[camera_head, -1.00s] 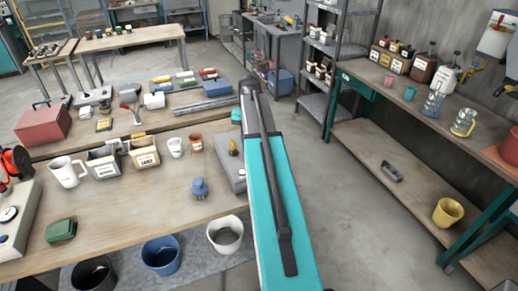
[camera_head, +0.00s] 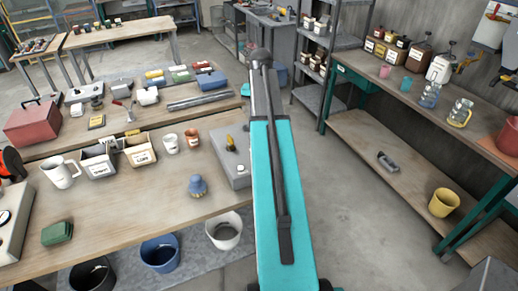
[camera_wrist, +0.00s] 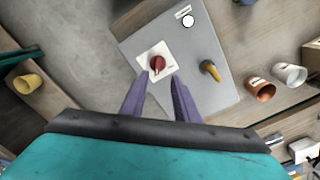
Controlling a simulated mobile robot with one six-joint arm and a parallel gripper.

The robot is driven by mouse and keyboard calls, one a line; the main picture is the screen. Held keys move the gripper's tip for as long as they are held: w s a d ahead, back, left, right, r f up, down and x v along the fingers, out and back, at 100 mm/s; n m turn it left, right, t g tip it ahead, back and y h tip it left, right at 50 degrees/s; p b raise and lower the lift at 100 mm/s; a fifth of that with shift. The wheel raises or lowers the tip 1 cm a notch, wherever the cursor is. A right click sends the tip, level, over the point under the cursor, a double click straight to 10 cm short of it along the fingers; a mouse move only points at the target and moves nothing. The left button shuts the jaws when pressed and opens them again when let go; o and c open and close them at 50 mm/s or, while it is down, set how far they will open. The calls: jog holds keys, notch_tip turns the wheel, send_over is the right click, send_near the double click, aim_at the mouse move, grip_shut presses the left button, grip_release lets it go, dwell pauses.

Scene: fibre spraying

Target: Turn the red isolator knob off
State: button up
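The red isolator knob (camera_wrist: 157,64) sits on a white square plate (camera_wrist: 144,63) on the grey panel (camera_wrist: 203,60) in the wrist view. My gripper (camera_wrist: 157,82) has its two purple fingers apart, pointing at the knob. The fingertips appear at the lower edge of the white plate, one to each side of the knob's line. Nothing is between them, and contact with the knob does not show. In the head view, the grey panel (camera_head: 232,165) is at the bench's right end; my teal arm hides the red knob and gripper there.
A yellow-orange knob (camera_wrist: 209,70) stands on the same panel, right of the red one. A brown cup (camera_wrist: 261,90) and a white cup (camera_wrist: 290,75) are beside the panel. A blue round object (camera_head: 198,186) stands on the bench. The floor between bench and shelving is clear.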

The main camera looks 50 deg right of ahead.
jog(key=shift+f+b, duration=3.45)
jog(key=shift+f, duration=2.9)
